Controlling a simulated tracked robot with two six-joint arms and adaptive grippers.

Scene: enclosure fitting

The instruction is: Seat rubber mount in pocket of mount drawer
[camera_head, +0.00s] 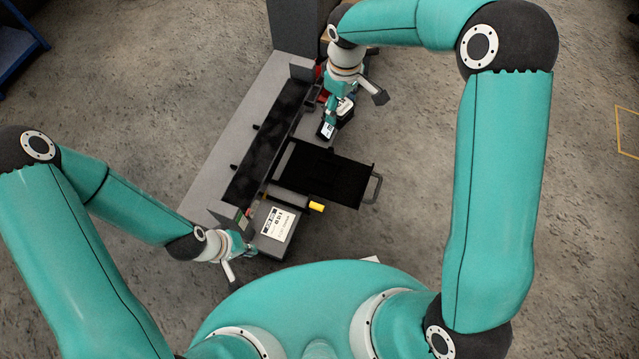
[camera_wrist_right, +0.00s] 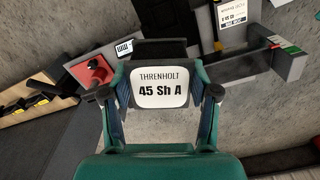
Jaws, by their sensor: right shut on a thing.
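The rubber mount (camera_wrist_right: 160,88) is a dark block with a white label reading "THRENHOLT 45 Sh A". My right gripper (camera_wrist_right: 160,98) is shut on it, with one finger at each side. In the head view the mount (camera_head: 327,130) hangs from my right gripper (camera_head: 338,116), above and to the left of the open drawer's far end. The black mount drawer (camera_head: 335,178) is pulled out to the right, with a handle at its outer end. Its pocket is too dark to make out. My left gripper (camera_head: 246,252) is low beside the labelled grey box; its fingers are too small to read.
The grey bench (camera_head: 222,150) has a long dark channel along it. A grey box with a white label (camera_head: 277,224) stands at its near end, with a yellow piece (camera_head: 316,206) close by. A red part (camera_wrist_right: 95,73) shows in the right wrist view. Floor right of the drawer is clear.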

